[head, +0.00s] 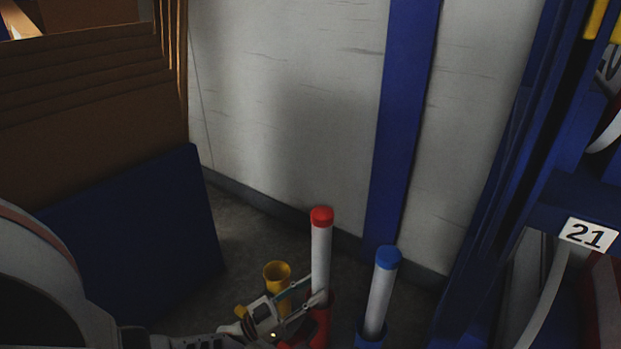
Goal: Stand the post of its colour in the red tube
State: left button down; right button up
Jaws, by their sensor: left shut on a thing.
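A white post with a red cap (321,250) stands upright just right of the picture's middle. The red tube (321,328) is directly below it, and the post's lower end seems to be inside the tube's mouth, partly covered by my gripper. My left gripper (313,294) comes in from the lower left and is shut on the red-capped post low down, near the tube's top. How deep the post sits cannot be seen. My right gripper is not in view.
A white post with a blue cap (381,290) stands slightly tilted in a blue tube (369,341) to the right. A yellow tube (277,271) stands open behind my gripper. Dark blue panels (140,240) are at left, a blue rack (500,190) at right, a wall behind.

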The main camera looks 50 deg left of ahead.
aim_at(313, 266)
pick_arm(q)
jog(key=shift+w+d+f, duration=0.1)
jog(key=shift+d+f, duration=0.05)
dwell(0.3)
jog(key=c, duration=1.4)
grip_release()
jog(key=shift+f, duration=0.1)
jog(key=shift+r, duration=5.15)
jog(key=shift+f, duration=0.1)
